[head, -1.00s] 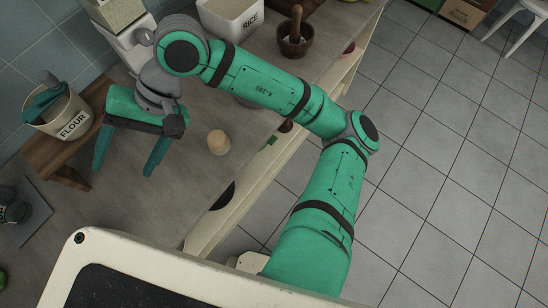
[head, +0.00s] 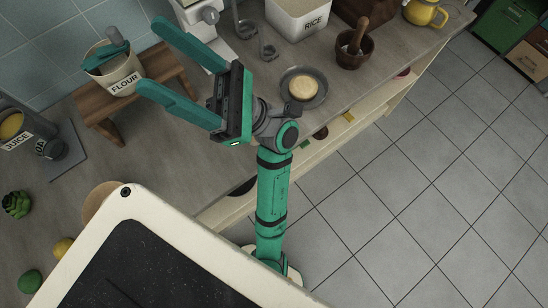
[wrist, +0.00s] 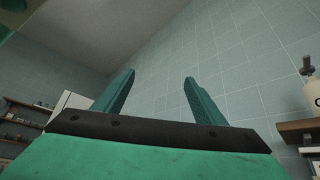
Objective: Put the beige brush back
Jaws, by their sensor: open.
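I cannot clearly make out a beige brush in either current view. A round beige thing (head: 302,87) sits on a grey plate (head: 319,98) on the counter, just right of my gripper in the picture; I cannot tell what it is. My gripper (head: 151,55) is open and empty, raised above the counter, its fingers pointing to the upper left. The wrist view also shows its two spread fingers (wrist: 159,76) with only wall and ceiling between them. My gripper and wrist hide part of the counter.
A rice box (head: 298,25), a mortar (head: 353,58) and a yellow pot (head: 424,12) stand at the back right. A beige disc (head: 98,197) is partly hidden by my body.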

